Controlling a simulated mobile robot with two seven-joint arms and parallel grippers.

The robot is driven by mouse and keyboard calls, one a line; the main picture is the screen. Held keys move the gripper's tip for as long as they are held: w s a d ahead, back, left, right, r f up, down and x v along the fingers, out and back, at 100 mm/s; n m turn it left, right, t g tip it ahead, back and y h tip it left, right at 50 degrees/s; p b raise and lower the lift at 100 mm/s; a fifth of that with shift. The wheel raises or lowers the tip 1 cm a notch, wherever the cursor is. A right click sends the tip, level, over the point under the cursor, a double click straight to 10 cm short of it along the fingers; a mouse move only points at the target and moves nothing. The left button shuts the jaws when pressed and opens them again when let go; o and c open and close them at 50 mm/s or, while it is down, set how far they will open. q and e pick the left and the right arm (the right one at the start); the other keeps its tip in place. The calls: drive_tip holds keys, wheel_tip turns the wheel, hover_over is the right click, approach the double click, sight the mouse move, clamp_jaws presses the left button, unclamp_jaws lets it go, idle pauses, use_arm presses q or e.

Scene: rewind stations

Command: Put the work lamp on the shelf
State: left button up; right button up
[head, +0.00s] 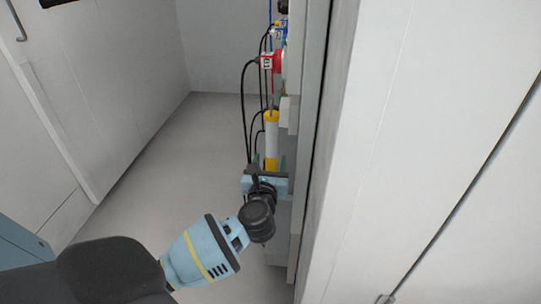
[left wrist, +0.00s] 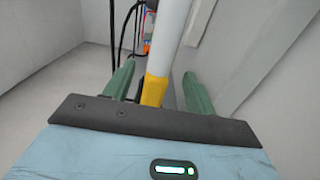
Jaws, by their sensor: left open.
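The work lamp (head: 271,140) looks like an upright white tube with yellow ends, in the middle of the head view. It also shows in the left wrist view (left wrist: 172,38), its yellow lower end between the two green fingers. My left gripper (head: 271,164) is open, with its fingers on either side of the lamp's lower end. I cannot tell whether either finger touches it. The lamp's lowest part is hidden by the gripper body. I cannot clearly make out the shelf. My right gripper is not in view.
A red fitting (head: 272,62) and several black cables (head: 244,100) hang just behind the lamp. Grey panel edges (head: 294,116) stand close on its right, beside a large white panel (head: 430,120). White cabinets (head: 100,80) line the left. The grey floor (head: 180,160) between is clear.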

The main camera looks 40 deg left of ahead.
use_arm(q)
drive_tip(key=v, duration=0.9)
drive_tip(key=shift+p, duration=0.35)
drive_tip(key=s+d+f+m+h, duration=0.65)
drive_tip(key=s+m, duration=0.35)
drive_tip(key=m, duration=0.5)
drive_tip(key=s+d+f+m+h, duration=0.65)
drive_tip(key=s+d+m, duration=0.2)
drive_tip(key=m, duration=0.65)
drive_tip(key=s+f+m+g+y, duration=0.1)
drive_tip(key=s+f+m+g, duration=0.3)
drive_tip(key=s+m, duration=0.3)
drive_tip(key=s+a+f+m+g+y, duration=0.1)
drive_tip(key=s+f+m+g, duration=0.4)
drive_tip(key=s, duration=1.1)
wheel_tip(320, 180, down, 2)
drive_tip(key=shift+a+f+m, duration=0.2)
drive_tip(key=shift+a+m, duration=0.05)
drive_tip(key=shift+m, duration=0.85)
